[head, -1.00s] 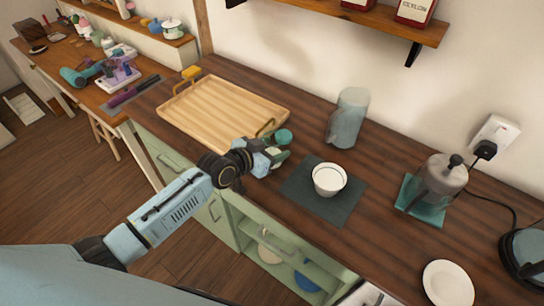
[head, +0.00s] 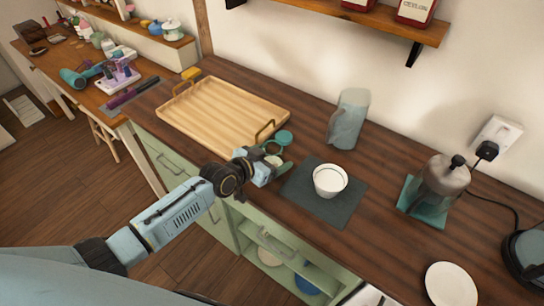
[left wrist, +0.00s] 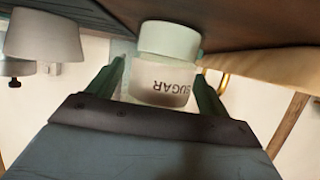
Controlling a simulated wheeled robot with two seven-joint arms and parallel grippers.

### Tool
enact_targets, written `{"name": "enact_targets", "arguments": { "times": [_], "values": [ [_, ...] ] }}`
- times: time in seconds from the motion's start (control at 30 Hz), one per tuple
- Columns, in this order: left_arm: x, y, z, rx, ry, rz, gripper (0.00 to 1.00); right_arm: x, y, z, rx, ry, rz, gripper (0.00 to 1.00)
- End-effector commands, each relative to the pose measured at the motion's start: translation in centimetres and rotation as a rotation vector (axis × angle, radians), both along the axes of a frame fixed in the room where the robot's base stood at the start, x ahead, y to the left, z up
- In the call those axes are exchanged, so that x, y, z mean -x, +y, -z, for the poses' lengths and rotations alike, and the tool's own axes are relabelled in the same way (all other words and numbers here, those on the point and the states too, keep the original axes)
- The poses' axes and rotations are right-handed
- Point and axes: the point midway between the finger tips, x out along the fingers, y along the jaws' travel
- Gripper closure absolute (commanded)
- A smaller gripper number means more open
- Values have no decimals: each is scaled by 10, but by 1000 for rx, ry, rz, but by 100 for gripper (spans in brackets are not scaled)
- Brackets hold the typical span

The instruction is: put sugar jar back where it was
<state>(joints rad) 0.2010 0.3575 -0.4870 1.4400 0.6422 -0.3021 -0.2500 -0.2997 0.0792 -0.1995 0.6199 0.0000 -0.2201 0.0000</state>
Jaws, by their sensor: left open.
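The sugar jar (left wrist: 163,75) is between the fingers of my left gripper (left wrist: 160,90) in the left wrist view, where its SUGAR label appears upside down. Both green fingers stand apart on either side of it; I cannot tell whether either touches it. In the head view my left gripper (head: 272,170) is over the front edge of the counter, between the tray and the dark mat. The jar (head: 273,160) shows there only as a small pale patch, mostly hidden by the gripper. My right gripper is out of view.
A small round teal thing (head: 285,138) is beside the gripper. A wooden tray (head: 220,110) lies left, a white bowl (head: 330,181) stands on a dark mat (head: 300,190), and a glass pitcher (head: 348,120) stands behind. A French press (head: 442,182) and plate (head: 450,286) are right.

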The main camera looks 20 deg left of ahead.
Motion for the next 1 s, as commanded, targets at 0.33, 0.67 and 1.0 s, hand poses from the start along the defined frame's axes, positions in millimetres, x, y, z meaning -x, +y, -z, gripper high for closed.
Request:
{"name": "enact_targets", "arguments": {
  "times": [0.33, 0.67, 1.0],
  "values": [
    [23, 12, -13, -2, 2, 0, 21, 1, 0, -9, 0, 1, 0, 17],
    [77, 39, -39, -1, 2, 1, 21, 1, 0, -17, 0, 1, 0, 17],
    [99, 51, -49, 0, 1, 0, 21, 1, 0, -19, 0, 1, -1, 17]
  ]
}}
